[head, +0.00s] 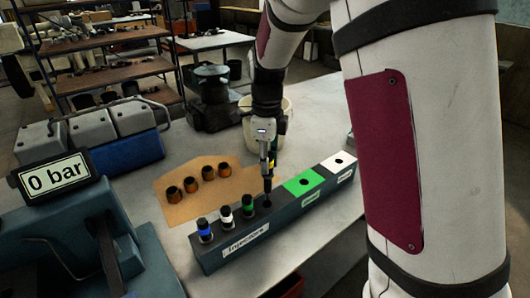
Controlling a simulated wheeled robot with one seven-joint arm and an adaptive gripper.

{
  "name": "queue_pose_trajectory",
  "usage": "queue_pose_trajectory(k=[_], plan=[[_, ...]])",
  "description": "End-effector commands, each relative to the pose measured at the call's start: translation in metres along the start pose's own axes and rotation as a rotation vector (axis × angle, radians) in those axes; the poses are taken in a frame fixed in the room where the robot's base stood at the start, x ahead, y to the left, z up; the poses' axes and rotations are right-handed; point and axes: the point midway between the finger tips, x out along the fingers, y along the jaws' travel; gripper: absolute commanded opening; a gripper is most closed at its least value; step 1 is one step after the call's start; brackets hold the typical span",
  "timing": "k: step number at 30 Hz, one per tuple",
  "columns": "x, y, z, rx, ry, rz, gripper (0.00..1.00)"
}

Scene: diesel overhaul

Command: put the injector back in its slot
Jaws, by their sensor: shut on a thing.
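The injector rack (228,266) is a long dark block labelled "Injectors" on the bench. Three injectors stand in it, with blue (204,229), white (226,214) and green (248,205) bands. My gripper (268,158) is shut on a slim dark injector (267,184) with a bit of yellow showing near the jaws. The held injector is about upright, its lower end at the dark slot right of the green-banded injector. I cannot tell whether its tip is inside the slot or just above it.
Further right, the rack has a green plate (298,188) and a white plate (338,168), each with a hole. Several copper-brown sleeves (208,174) stand on a tan sheet (187,209) behind the rack. A pale bucket (246,104) is behind my gripper. A "0 bar" display (56,179) is left.

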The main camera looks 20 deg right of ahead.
Motion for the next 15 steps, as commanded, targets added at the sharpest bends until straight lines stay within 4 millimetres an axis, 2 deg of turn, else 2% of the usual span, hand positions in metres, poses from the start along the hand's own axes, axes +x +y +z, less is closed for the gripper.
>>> queue_pose_trajectory(k=[6, 15], plan=[[0.0077, 0.0006, -0.0005, 0.001, -0.001, -0.001, 0.0], [0.0081, 0.0006, -0.0005, 0.0, 0.0, -0.001, 0.0]])
